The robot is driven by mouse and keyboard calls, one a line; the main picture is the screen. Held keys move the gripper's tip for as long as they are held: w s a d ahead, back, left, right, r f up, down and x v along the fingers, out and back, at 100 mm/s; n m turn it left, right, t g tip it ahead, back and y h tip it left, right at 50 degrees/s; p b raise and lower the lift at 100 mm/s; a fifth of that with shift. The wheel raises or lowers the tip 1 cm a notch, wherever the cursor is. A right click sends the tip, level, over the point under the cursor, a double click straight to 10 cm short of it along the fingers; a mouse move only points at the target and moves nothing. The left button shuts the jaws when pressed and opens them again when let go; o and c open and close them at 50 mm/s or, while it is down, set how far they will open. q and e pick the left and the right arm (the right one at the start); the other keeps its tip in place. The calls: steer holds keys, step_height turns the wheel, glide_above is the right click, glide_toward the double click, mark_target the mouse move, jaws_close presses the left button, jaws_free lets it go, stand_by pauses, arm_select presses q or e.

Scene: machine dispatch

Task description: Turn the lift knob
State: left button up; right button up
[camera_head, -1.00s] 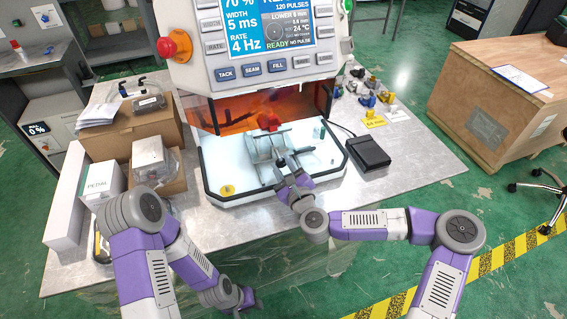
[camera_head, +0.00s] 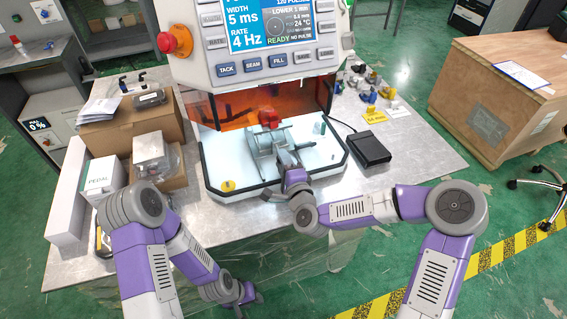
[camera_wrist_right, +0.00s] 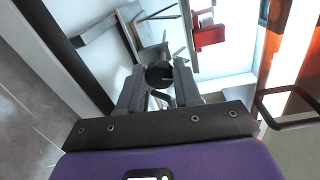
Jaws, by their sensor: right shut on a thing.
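The lift knob (camera_wrist_right: 158,74) is a dark round knob in the right wrist view. My right gripper (camera_wrist_right: 159,88) is shut on it, with a grey finger on each side. In the head view my right gripper (camera_head: 287,166) reaches over the front of the white-floored work chamber (camera_head: 237,181), at the grey fixture inside. The knob is hard to make out there. My left gripper (camera_head: 250,297) hangs low before the table, away from the machine; its fingers are too small to read.
The machine's control panel (camera_head: 265,65) and orange window (camera_head: 240,108) stand above the chamber. A red block (camera_head: 268,117) sits on the fixture. A black pedal (camera_head: 369,149) lies to the right. Boxes (camera_head: 130,130) crowd the table's left. The front right tabletop is clear.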

steer(key=shift+n+b, duration=0.5)
steer(key=shift+n, duration=0.8)
steer(key=o, duration=1)
steer(key=shift+o, duration=0.2)
steer(key=p+v, duration=0.1)
steer(key=v, duration=0.6)
steer(key=shift+s, duration=0.35)
